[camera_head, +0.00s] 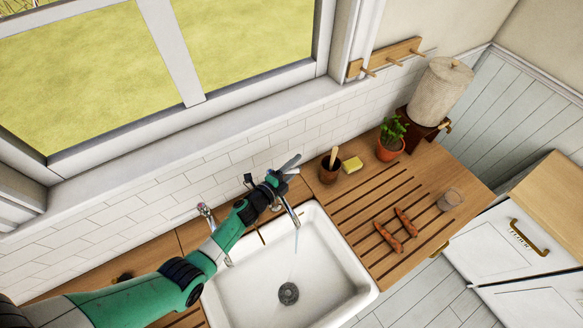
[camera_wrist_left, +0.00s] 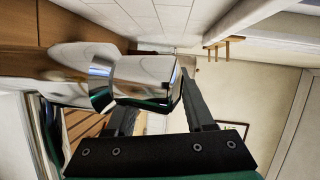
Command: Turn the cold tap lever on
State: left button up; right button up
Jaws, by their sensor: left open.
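Two chrome taps stand behind the white sink (camera_head: 330,262). The left tap (camera_head: 205,213) shows a reddish spot at its top. The right tap (camera_head: 291,213) is partly hidden by my left gripper, and its lever is hard to make out. My left gripper (camera_head: 289,164) reaches over the right tap, beside the wall tiles. In the left wrist view, shiny chrome tap metal (camera_wrist_left: 140,78) lies close at the open fingers (camera_wrist_left: 160,108), overlapping the space between them; contact cannot be told. A thin pale streak like water (camera_head: 294,255) runs below the right spout.
A pot with a wooden tool (camera_head: 329,171), a yellow sponge (camera_head: 352,164) and a potted plant (camera_head: 390,141) stand right of the taps. The grooved wooden drainboard (camera_head: 352,212) holds brown carrot-like pieces (camera_head: 388,237) and a glass (camera_head: 450,199). The tiled wall (camera_head: 150,197) is close behind.

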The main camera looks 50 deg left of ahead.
pick_arm(q)
jog(key=s+d+r+p, duration=0.1)
jog(key=s+p, duration=0.3)
jog(key=s, duration=0.7)
jog(key=shift+s+d+r, duration=0.2)
jog(key=shift+d+r, duration=0.05)
jog(key=shift+r, duration=0.05)
